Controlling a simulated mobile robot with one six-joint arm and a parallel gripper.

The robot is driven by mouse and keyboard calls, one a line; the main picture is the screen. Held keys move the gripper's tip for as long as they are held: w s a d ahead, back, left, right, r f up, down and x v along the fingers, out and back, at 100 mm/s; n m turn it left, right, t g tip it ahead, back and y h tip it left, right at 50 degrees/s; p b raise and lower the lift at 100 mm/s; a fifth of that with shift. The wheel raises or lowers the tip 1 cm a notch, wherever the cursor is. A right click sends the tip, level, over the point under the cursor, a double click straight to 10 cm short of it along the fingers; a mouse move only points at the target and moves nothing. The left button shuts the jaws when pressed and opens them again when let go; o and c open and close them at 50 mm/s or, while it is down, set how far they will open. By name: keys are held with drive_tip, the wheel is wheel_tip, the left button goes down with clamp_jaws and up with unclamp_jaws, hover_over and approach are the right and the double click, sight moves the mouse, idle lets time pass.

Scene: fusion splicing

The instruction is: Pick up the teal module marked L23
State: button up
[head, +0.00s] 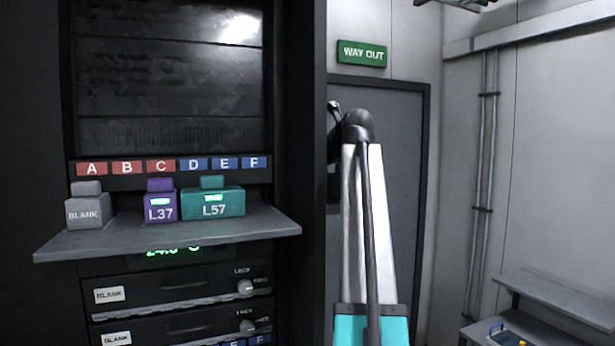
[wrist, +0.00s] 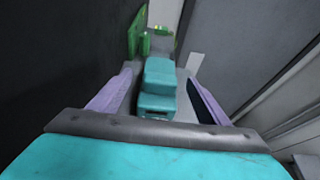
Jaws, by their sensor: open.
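No module marked L23 is readable in either view. A teal module marked L57 (head: 213,204) stands on the grey shelf (head: 167,236) in the head view, right of a purple module marked L37 (head: 160,208). My gripper (wrist: 160,107) shows in the wrist view with its two lilac fingers apart. A blocky teal shape (wrist: 159,78) shows between and beyond the fingers. The head view does not clearly show my gripper.
A grey BLANK module (head: 88,211) stands at the shelf's left. Labels A to F (head: 167,166) run above the shelf. Drawer-like units (head: 180,286) sit below it. A dark door (head: 411,190) under a WAY OUT sign (head: 362,54) is behind my arm. A grey bench (head: 550,300) is at lower right.

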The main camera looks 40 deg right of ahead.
drive_tip(key=shift+x, duration=1)
drive_tip(key=shift+w, duration=0.1)
drive_tip(key=c, duration=1.3)
